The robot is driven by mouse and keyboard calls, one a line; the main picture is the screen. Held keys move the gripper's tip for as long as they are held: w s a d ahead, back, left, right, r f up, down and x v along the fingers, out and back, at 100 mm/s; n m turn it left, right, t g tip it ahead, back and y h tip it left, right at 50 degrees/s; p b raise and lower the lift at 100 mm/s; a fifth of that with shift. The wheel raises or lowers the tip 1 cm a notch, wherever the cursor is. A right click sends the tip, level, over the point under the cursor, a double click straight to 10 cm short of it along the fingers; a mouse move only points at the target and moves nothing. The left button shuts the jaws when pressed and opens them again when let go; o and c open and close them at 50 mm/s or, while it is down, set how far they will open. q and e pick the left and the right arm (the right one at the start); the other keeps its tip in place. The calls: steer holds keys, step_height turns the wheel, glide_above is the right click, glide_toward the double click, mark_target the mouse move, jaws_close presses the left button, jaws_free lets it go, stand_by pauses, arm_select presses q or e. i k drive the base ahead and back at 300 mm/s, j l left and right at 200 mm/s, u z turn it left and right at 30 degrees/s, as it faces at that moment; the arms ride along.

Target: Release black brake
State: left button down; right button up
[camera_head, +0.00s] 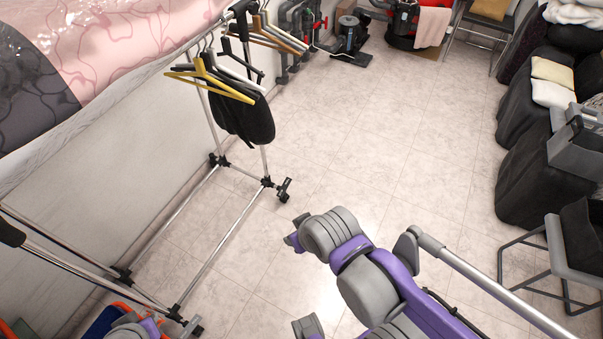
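A wheeled metal clothes rack (222,237) stands at the left, with black casters on its base. One black caster (284,190) is at the far right corner, and a black part that may be the brake shows on it, too small to tell its position. Another black caster (194,326) is at the near corner. My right arm comes in from the lower right, and its gripper end (297,236) is over the floor, apart from the far right caster. Its fingers are too small and turned away to tell. Part of a purple and grey arm shows at the bottom left; my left gripper is not clearly visible.
Yellow, white and wooden hangers (222,86) and a dark garment (243,118) hang on the rack. Pipes and a black pump (350,38) are at the back. Dark covered furniture (535,175) and a chair (572,265) stand at the right. The middle tiled floor is clear.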

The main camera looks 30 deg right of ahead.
mark_target(281, 191)
steer(key=z, duration=0.95)
steer(key=i+l+z, duration=0.35)
steer(key=i+l, duration=0.55)
